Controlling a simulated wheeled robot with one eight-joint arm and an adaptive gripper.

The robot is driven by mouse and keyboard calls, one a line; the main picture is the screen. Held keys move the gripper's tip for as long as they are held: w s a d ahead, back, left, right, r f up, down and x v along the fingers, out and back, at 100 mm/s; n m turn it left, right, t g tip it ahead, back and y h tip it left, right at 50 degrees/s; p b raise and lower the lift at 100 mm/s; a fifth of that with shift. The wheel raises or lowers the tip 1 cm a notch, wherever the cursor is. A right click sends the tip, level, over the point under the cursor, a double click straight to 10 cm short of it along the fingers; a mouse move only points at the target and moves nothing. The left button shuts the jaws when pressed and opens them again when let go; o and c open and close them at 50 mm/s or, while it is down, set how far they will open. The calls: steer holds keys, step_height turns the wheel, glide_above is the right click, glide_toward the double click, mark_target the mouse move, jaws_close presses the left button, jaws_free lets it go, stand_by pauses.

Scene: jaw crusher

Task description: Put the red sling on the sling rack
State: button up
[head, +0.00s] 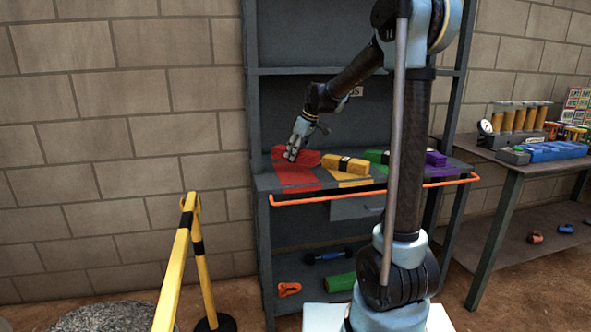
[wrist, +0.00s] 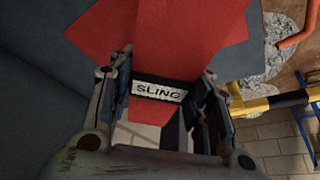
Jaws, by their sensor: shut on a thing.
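The red sling (head: 309,157) is a folded red bundle at the left end of the shelf of the grey sling rack (head: 347,200), over a red painted patch (head: 297,178). My gripper (head: 294,150) is at the left end of the sling, reaching down from above. In the wrist view the red sling (wrist: 152,108) lies between the two fingers of my gripper (wrist: 168,100). A black band with a white label reading SLING crosses it. The gripper is shut on the sling. In the head view I cannot tell whether the sling touches the shelf.
A yellow sling (head: 346,164), a green one (head: 376,156) and a purple one (head: 436,159) lie to the right on the shelf. An orange rail (head: 350,196) runs along its front. A yellow barrier (head: 182,255) stands at the front left. A side table (head: 510,160) is at the right.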

steer(key=shift+f, duration=2.9)
steer(key=o, duration=1.4)
steer(key=shift+f, duration=0.1)
steer(key=shift+o, duration=0.2)
steer(key=v, duration=1.2)
steer(key=shift+s, duration=0.1)
steer(key=s+d+f+m+h, duration=0.1)
steer(key=s+d+f+m, duration=0.3)
steer(key=s, duration=0.8)
steer(key=s+d+f+m+h, duration=0.1)
steer(key=s+d+f+m, duration=0.3)
steer(key=s+d+f, duration=0.4)
steer(key=s+d+f+m+h, duration=0.2)
steer(key=s+d+f+m, duration=0.2)
steer(key=s, duration=1.3)
steer(key=d+f, duration=0.3)
steer(key=d, duration=0.1)
steer(key=shift+s, duration=0.35)
